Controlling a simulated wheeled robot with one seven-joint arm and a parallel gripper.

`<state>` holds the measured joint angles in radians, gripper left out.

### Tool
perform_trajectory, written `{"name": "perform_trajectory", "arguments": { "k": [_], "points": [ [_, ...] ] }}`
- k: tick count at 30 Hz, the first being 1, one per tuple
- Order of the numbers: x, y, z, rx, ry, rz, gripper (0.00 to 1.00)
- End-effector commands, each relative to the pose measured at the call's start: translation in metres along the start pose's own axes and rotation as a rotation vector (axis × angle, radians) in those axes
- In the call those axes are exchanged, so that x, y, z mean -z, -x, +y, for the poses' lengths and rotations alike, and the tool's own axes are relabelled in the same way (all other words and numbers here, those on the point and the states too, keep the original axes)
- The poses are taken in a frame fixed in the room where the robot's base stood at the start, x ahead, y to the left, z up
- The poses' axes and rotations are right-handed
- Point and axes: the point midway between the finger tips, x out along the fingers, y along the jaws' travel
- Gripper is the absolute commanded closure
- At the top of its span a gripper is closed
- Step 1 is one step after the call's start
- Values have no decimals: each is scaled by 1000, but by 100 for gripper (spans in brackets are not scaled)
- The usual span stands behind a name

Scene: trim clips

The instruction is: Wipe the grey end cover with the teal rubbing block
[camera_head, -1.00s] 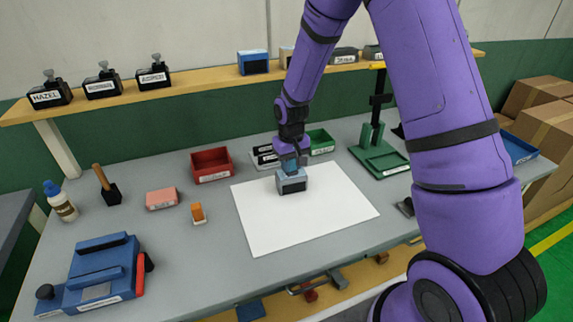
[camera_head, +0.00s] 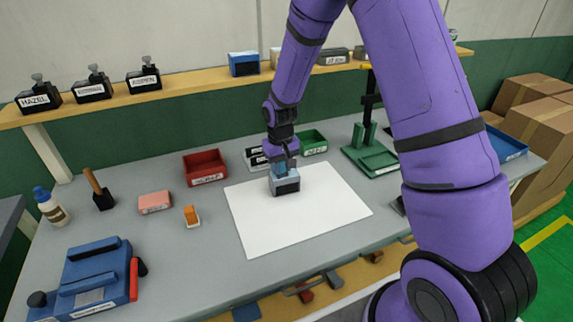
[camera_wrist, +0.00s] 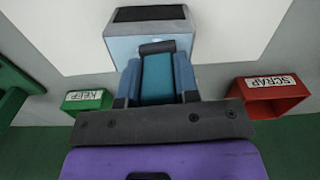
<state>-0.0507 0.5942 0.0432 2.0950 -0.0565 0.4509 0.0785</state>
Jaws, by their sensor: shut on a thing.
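The grey end cover appears to be the pale blue-grey box with a dark face (camera_head: 285,188) on the white sheet. In the wrist view it lies at the top centre (camera_wrist: 203,38). My gripper (camera_head: 281,163) is right at its upper back side. In the wrist view the blue fingers of my gripper (camera_wrist: 157,85) are shut on the teal rubbing block (camera_wrist: 157,80). A dark piece shows at the block's far end, against the box in the picture. I cannot tell whether block and box touch.
The white sheet (camera_head: 310,215) is otherwise bare. Behind it are a red bin (camera_head: 205,168) marked SCRAP in the wrist view and a green bin (camera_head: 313,142) marked KEEP. A blue fixture (camera_head: 90,280) is front left, a green stand (camera_head: 372,158) right.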

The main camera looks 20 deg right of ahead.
Motion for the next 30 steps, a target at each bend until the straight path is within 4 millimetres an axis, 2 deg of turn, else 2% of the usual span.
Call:
{"name": "perform_trajectory", "arguments": {
  "k": [5, 16, 26, 30],
  "points": [
    [-1, -2, -6, 1, 2, -5, 98],
    [3, 0, -31, 1, 2, -3, 98],
    [4, 1, -33, 1, 0, -2, 98],
    [4, 9, -32, 1, 0, -1, 98]
  ]
}}
